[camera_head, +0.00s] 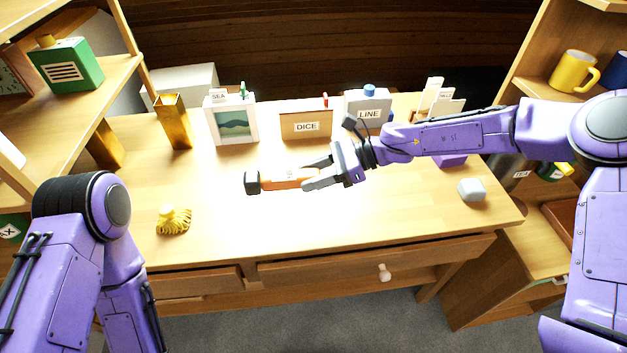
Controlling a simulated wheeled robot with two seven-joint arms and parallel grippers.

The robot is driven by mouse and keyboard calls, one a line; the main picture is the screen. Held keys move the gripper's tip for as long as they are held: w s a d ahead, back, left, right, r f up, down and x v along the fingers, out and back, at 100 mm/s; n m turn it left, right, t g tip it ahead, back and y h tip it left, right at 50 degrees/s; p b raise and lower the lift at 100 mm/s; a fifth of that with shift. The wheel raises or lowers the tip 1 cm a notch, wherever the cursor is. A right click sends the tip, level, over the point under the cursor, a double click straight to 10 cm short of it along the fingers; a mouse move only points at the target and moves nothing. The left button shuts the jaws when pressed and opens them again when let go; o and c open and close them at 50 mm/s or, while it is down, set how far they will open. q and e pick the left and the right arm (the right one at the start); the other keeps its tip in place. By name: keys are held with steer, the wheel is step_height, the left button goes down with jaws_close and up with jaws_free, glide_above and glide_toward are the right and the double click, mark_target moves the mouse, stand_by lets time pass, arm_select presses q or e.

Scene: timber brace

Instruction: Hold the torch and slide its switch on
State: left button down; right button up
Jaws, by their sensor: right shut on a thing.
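The torch (285,179) has an orange body and a black head (252,182) that points left. My right gripper (318,174) comes in from the right and is shut on the torch's right part, holding it over the middle of the desk. I cannot tell how high above the desk it is. The fingers cover the torch's rear end. The switch is too small to make out clearly. My left arm shows at the lower left, and its gripper is out of view.
A yellow tasselled thing (173,220) lies on the desk (230,240) at left. Shelves flank the desk.

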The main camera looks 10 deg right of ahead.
steer(key=w, duration=0.7)
steer(key=shift+d, duration=0.4)
steer(key=b, duration=0.2)
glide_above(313, 195)
steer(key=shift+f, duration=2.8)
steer(key=shift+f+b, duration=2.35)
steer(key=shift+f, duration=1.35)
steer(key=shift+f, duration=0.1)
steer(key=o, duration=1.3)
steer(key=shift+o, duration=0.2)
